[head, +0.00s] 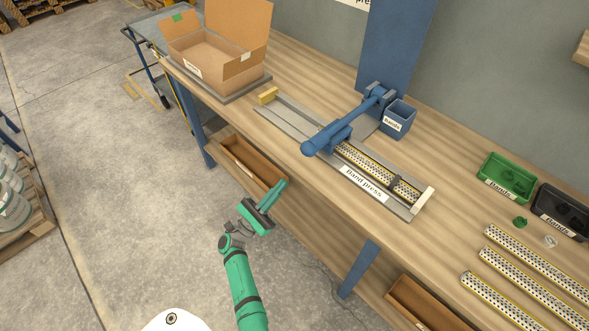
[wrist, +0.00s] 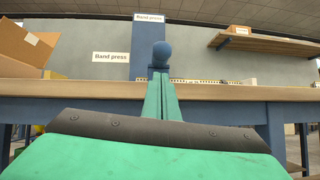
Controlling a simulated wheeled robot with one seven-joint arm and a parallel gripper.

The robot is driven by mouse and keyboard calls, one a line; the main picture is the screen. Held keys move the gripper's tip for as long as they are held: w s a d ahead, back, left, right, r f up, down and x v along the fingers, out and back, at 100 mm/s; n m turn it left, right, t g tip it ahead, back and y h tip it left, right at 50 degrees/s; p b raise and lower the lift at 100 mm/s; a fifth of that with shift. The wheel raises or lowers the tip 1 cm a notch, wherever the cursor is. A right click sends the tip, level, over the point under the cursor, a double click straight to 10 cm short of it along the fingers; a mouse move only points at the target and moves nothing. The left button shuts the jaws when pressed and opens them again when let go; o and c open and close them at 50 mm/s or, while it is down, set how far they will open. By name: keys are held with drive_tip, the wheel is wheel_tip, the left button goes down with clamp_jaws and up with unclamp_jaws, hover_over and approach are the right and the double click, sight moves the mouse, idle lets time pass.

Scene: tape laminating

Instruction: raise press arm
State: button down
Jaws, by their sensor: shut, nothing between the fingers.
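The blue press arm (head: 352,122) of the band press lies low across the press bed (head: 290,120), its round knob (head: 308,148) jutting out toward the bench's front edge. A perforated strip (head: 370,167) with yellow edges lies in the bed under the arm. My green gripper (head: 281,187) is shut and empty, in front of the bench and apart from the knob. In the wrist view the knob (wrist: 162,52) shows just above the tips of my shut fingers (wrist: 160,80); the rest of the arm is mostly hidden behind it.
An open cardboard box (head: 215,58) stands at the bench's far left. A blue bands bin (head: 398,118) is beside the press. Green (head: 508,172) and black (head: 560,208) bins and several strips (head: 535,262) lie at the right. A wooden drawer (head: 250,160) hangs under the bench near my gripper.

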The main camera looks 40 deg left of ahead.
sight(299, 172)
drive_tip(key=x, duration=0.9)
drive_tip(key=shift+w+r, duration=0.25)
drive_tip(key=shift+w, duration=0.05)
drive_tip(key=shift+r, duration=0.1)
